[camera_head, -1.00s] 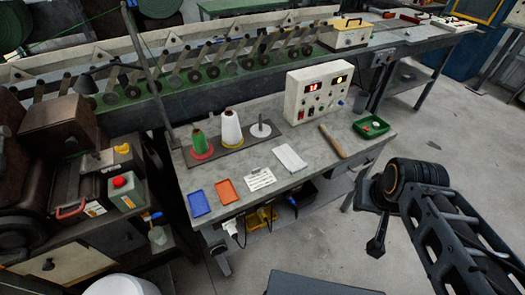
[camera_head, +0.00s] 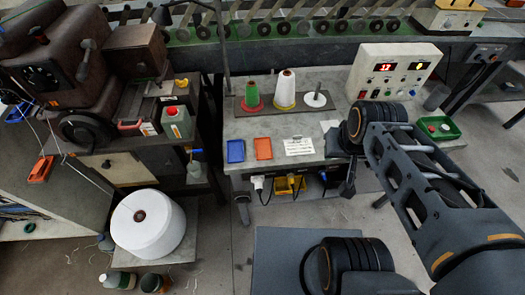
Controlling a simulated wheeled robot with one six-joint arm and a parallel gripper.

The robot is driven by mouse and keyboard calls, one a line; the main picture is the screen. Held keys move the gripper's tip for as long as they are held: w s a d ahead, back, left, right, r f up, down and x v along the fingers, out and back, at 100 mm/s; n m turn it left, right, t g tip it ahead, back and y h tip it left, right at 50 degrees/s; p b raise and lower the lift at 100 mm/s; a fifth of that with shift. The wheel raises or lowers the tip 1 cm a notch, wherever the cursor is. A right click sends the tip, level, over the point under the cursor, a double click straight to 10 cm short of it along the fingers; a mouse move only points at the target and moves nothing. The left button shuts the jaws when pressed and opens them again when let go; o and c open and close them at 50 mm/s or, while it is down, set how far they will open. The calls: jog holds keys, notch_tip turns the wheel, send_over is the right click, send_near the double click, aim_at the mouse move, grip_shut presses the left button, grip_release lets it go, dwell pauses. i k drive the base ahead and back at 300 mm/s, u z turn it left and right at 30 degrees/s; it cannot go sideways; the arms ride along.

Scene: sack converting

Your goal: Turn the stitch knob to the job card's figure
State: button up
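The job card (camera_head: 299,146) is probably the white printed sheet lying flat near the front edge of the grey bench; its writing is too small to read. A cream control box (camera_head: 394,72) stands on the bench with a lit red display, a second small display and small knobs or buttons. A brown machine (camera_head: 75,50) at the far left carries a dark round dial (camera_head: 40,76). I cannot tell which control is the stitch knob. My gripper (camera_head: 348,188) hangs below my wrist by the bench's front edge, right of the card, touching no knob. Its fingers are too dark to judge.
Blue (camera_head: 236,151) and orange (camera_head: 263,148) trays lie left of the card. Thread cones (camera_head: 285,88) stand behind them. A green tray (camera_head: 438,129) sits at the bench's right. The floor between is open.

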aim_at(38, 81)
jog(key=u, duration=2.05)
jog(key=k, duration=0.2)
jog(key=u, duration=0.9)
jog(key=i, duration=1.35)
jog(key=z, duration=0.1)
